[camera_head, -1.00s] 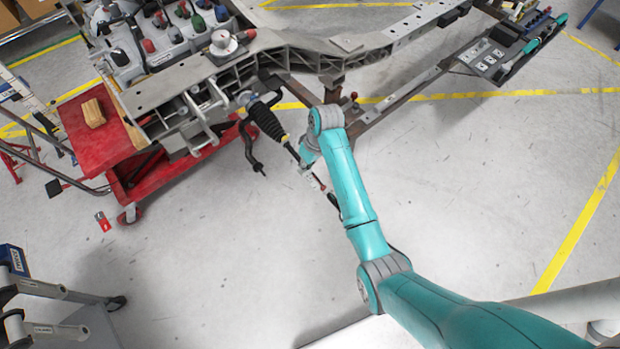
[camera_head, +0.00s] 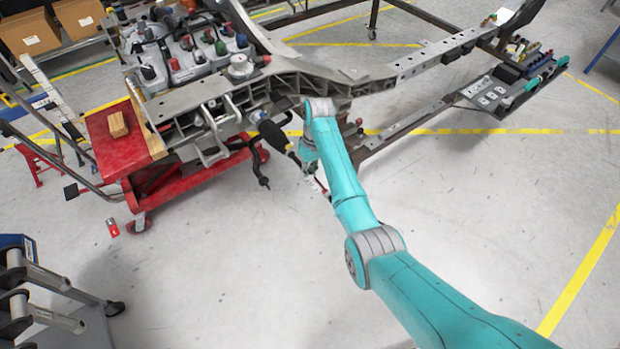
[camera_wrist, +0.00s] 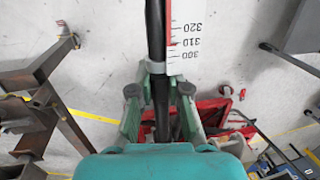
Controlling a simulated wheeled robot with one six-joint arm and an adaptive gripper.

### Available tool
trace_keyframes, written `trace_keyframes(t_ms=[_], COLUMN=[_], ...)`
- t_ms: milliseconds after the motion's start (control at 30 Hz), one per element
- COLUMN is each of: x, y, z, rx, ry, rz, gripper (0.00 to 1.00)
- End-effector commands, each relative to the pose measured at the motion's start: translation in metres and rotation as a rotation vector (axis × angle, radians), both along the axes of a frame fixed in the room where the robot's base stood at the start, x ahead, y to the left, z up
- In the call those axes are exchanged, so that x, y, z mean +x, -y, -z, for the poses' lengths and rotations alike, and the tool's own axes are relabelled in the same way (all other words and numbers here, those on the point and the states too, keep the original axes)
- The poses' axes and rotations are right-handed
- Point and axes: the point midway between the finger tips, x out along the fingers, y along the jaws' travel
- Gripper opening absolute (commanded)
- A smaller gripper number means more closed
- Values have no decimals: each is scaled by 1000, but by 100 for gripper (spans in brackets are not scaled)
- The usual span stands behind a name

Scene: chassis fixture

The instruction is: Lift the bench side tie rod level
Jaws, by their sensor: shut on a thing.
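The tie rod has a black ribbed boot (camera_head: 274,135) by the near edge of the chassis frame and runs down to the right towards my gripper. My arm hides much of its outer part in the head view. In the wrist view the black rod (camera_wrist: 154,28) runs up the picture between the fingers. My gripper (camera_wrist: 158,88) is shut on the rod, one green finger on each side. A white scale with a red edge (camera_wrist: 186,38) stands beside the rod, its numbers around 300 to 320 readable. It partly shows past my arm in the head view (camera_head: 317,184).
The grey chassis frame (camera_head: 310,82) lies beyond my gripper. A red cart (camera_head: 110,143) with a wooden block (camera_head: 118,124) stands left. A black bent arm (camera_head: 258,168) hangs near the boot. A tool tray (camera_head: 497,91) is at the right. The near floor is open.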

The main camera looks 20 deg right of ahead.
Motion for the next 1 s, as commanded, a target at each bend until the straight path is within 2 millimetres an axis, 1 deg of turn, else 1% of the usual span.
trace_keyframes(t_ms=[33,233,267,300,333,367,633,733,867,1000], x=[4,4,4,4,4,3,2,2,4,8], y=[0,0,0,0,0,0,0,1,4,8], z=[-7,-7,-7,-7,-7,-6,-3,-8,-23,-46], rx=[0,0,0,0,0,1,0,1,0,0], ry=[9,10,10,10,10,8,4,5,6,7], rz=[0,1,0,0,0,0,0,0,0,0], gripper=[0,0,21,31,38,42,42,42,42,42])
